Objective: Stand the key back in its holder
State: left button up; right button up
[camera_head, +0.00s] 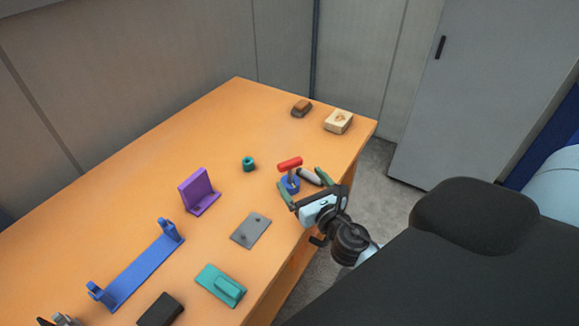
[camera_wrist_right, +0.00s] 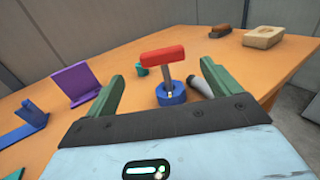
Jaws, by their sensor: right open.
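The key has a red crossbar handle (camera_head: 289,163) and a grey shaft, and stands roughly upright at the blue round holder (camera_head: 290,186). In the right wrist view the red handle (camera_wrist_right: 161,55) is above the blue holder (camera_wrist_right: 171,95). The shaft's lower end meets the holder; I cannot tell how deep it sits. My right gripper (camera_head: 303,183) is open at the table's right edge. In the wrist view its green fingers (camera_wrist_right: 160,85) are on either side of the key, apart from it.
A grey cylinder (camera_head: 309,177) lies just right of the holder. A teal ring (camera_head: 249,164), purple bracket (camera_head: 199,192), grey plate (camera_head: 251,231), blue cradle (camera_head: 140,268) and teal block (camera_head: 221,285) are to the left. Brown (camera_head: 301,108) and beige (camera_head: 339,121) blocks are at the far end.

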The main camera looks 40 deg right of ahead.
aim_at(292, 165)
jog(key=shift+w, duration=0.35)
jog(key=w, duration=0.2)
jog(key=w+d, duration=0.1)
jog(key=w, duration=0.1)
jog(key=shift+r, duration=0.15)
jog(key=shift+w, duration=0.55)
pick_arm(q)
jog(key=shift+w+r, duration=0.35)
jog(key=shift+r, duration=0.05)
pick_arm(e)
jog(key=c, duration=1.2)
jog(key=shift+o, duration=0.2)
pick_arm(q)
jog(key=shift+r+p, duration=0.1)
jog(key=shift+p, duration=0.2)
